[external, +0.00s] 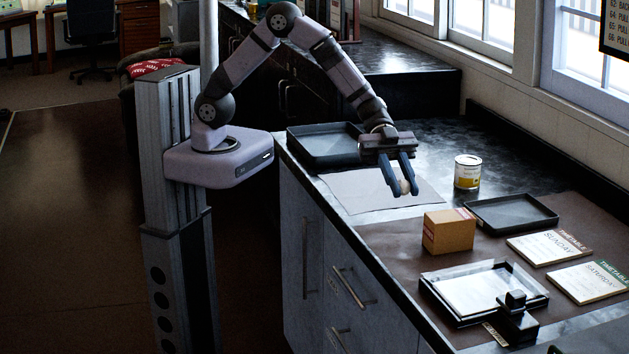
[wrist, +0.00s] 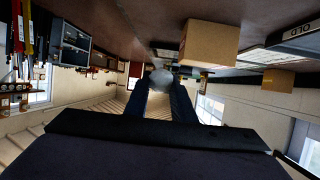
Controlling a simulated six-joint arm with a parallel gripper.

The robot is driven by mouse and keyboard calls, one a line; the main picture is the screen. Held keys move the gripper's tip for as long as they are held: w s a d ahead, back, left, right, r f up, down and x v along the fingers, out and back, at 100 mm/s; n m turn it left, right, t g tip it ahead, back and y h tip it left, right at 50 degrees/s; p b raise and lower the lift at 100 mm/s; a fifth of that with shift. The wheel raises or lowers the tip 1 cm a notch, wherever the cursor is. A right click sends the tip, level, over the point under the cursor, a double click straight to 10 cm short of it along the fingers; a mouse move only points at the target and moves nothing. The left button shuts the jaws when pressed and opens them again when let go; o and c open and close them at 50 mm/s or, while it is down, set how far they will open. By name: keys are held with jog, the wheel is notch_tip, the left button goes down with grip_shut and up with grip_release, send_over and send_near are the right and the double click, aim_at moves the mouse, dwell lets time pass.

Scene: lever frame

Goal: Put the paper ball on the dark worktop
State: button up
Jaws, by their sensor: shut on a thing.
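The paper ball (external: 405,187) is small and pale and sits between the fingertips of my gripper (external: 402,182) in the external view. My gripper is shut on it and holds it over the front part of the counter, near the light sheet. In the wrist view the ball (wrist: 160,79) shows as a grey-white round thing between the two dark fingers. The dark worktop (external: 440,146) shows bare and glossy behind the gripper, towards the wall and windows.
A black tray (external: 326,148) stands behind left on the counter, and a light sheet (external: 372,190) lies below the gripper. A yellow-white can (external: 467,171), cardboard box (external: 448,231), second black tray (external: 512,213), lever frame (external: 516,318) and timetable cards (external: 549,248) stand to the right.

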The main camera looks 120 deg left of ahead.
jog(key=shift+a, duration=0.1)
